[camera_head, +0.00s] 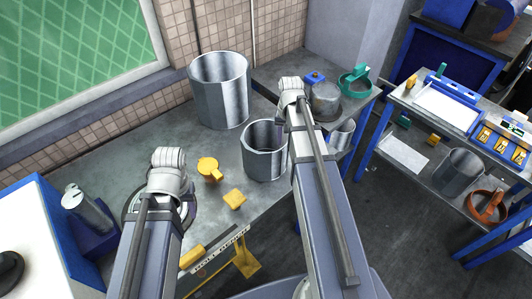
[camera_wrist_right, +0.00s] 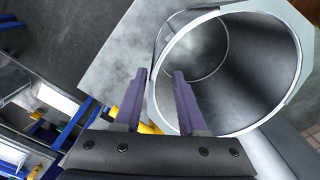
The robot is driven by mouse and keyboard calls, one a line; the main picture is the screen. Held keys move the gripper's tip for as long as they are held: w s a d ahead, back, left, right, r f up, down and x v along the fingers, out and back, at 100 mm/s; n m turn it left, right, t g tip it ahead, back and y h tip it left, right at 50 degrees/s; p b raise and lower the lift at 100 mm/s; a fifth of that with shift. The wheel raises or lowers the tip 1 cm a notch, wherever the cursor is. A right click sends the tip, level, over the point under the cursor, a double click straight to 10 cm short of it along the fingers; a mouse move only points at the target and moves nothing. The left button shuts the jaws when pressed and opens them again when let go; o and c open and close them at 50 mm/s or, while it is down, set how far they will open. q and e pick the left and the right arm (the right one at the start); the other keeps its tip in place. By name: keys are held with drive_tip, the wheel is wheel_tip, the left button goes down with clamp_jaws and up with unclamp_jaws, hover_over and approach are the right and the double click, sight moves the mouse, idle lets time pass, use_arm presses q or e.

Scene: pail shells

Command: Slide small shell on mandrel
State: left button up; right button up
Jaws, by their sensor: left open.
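A medium faceted metal shell (camera_head: 262,160) stands open-topped on the grey bench. A larger shell (camera_head: 218,95) stands behind it to the left. A short grey cylinder (camera_head: 324,105), possibly the mandrel, stands at the bench's right end. A small shell (camera_head: 343,134) shows partly behind my right arm. My right gripper (camera_head: 287,112) is at the medium shell's right side, its fingers hidden in the head view. In the right wrist view its purple fingers (camera_wrist_right: 160,85) are apart, with a shell's rim (camera_wrist_right: 153,98) between them. My left gripper (camera_head: 184,195) is open over a round plate, left of the shells.
A yellow round piece (camera_head: 208,167) and a yellow block (camera_head: 234,199) lie between the arms. A teal ring-like tool (camera_head: 355,82) sits at the bench's back right. A blue-framed shelf at right holds another shell (camera_head: 458,172) and an orange ring (camera_head: 487,206).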

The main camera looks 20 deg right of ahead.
drive_tip(key=f+b, duration=0.5)
drive_tip(key=shift+s+d, duration=0.1)
drive_tip(key=shift+s, duration=0.2)
clamp_jaws()
idle(1.3)
